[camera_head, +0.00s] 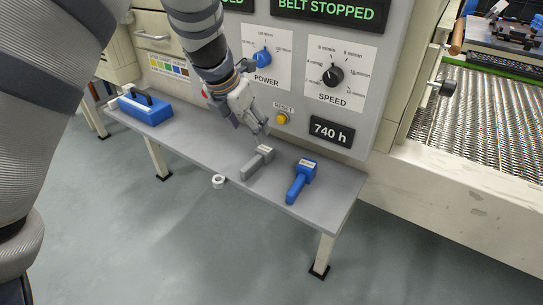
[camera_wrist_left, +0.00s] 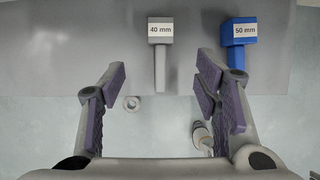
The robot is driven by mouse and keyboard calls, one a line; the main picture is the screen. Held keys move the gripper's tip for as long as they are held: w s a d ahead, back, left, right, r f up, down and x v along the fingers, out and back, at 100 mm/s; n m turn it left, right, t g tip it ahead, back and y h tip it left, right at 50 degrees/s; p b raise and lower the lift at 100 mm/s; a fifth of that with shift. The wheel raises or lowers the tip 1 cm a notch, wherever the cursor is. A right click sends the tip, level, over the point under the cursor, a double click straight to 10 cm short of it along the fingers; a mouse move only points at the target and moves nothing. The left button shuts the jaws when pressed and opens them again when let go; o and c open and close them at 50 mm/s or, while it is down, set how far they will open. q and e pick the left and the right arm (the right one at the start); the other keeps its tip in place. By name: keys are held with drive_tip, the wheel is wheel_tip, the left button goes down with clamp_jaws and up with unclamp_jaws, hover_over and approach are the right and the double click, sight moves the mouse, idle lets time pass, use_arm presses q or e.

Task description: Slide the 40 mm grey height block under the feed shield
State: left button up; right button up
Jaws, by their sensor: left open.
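The grey height block (camera_head: 258,163), labelled 40 mm, lies on the bench with its handle pointing toward the front edge. In the left wrist view the grey block (camera_wrist_left: 160,60) sits between and beyond the fingertips. My left gripper (camera_head: 258,127) is open and empty just above and behind the block, apart from it as far as I can tell. In the left wrist view my left gripper (camera_wrist_left: 160,82) has its purple-padded fingers spread wide. The feed shield cannot be made out clearly. My right gripper is not in view.
A blue 50 mm block (camera_head: 301,181) lies right of the grey one. A blue toolbox (camera_head: 145,109) stands left. Control panel behind; mesh conveyor (camera_head: 490,115) at right.

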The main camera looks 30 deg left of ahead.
sight(258, 156)
use_arm(q)
drive_tip(key=x, duration=0.4)
drive_tip(key=b+x, duration=0.1)
drive_tip(key=x, duration=0.2)
drive_tip(key=s+x, duration=0.1)
drive_tip(key=x, duration=0.3)
drive_tip(key=shift+w+f, duration=0.1)
drive_tip(key=shift+f, duration=0.45)
drive_tip(key=shift+r, duration=0.15)
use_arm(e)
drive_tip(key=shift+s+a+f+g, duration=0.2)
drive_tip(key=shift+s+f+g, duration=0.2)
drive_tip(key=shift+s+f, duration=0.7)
use_arm(q)
drive_tip(key=c, duration=1.3)
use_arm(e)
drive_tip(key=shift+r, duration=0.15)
